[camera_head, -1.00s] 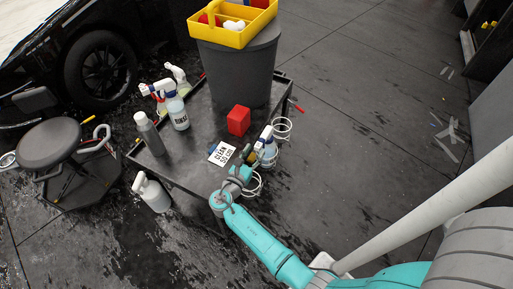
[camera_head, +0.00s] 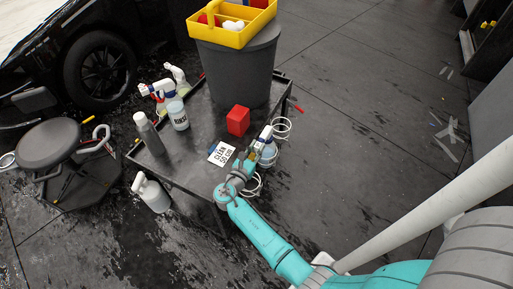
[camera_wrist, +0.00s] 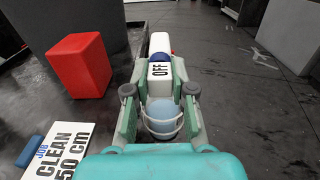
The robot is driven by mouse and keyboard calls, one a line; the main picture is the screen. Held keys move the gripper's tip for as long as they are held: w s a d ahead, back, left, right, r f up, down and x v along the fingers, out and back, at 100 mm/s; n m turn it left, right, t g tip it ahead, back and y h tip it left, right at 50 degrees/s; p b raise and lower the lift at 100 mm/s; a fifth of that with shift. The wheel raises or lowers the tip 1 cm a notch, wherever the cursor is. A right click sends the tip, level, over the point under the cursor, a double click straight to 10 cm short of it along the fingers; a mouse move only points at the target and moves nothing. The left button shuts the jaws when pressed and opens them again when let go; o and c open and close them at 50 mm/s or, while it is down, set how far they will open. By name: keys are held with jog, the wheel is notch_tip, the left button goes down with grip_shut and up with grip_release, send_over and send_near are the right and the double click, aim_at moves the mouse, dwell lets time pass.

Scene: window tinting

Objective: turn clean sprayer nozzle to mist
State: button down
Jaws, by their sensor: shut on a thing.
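The clean sprayer (camera_head: 269,153) stands in a white ring holder at the right edge of the cart. In the wrist view its white head (camera_wrist: 160,42) points at me, with a white nozzle (camera_wrist: 160,72) marked "OFF" and a blue collar (camera_wrist: 158,57). Its pale blue bottle (camera_wrist: 161,116) shows below, between my fingers. My gripper (camera_wrist: 161,74) is shut on the nozzle, one green-grey finger on each side. In the head view my gripper (camera_head: 252,156) is at the sprayer head and partly hides it.
A red block (camera_head: 238,121) and a card reading "CLEAN 50 cm" (camera_head: 222,154) lie left of the sprayer on the black cart (camera_head: 188,160). A grey bucket (camera_head: 236,72), a "RINSE" bottle (camera_head: 179,116) and other bottles stand farther back.

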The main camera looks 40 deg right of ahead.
jog(key=m, duration=0.4)
jog(key=shift+s+m, duration=0.15)
jog(key=shift+m, duration=0.25)
jog(key=m, duration=0.4)
jog(key=shift+f, duration=0.1)
jog(key=m, duration=0.5)
jog(key=shift+s+f, duration=0.1)
jog(key=shift+f+m, duration=0.1)
jog(key=shift+m, duration=1.8)
jog(key=c, duration=1)
grip_release()
jog(key=shift+o, duration=0.2)
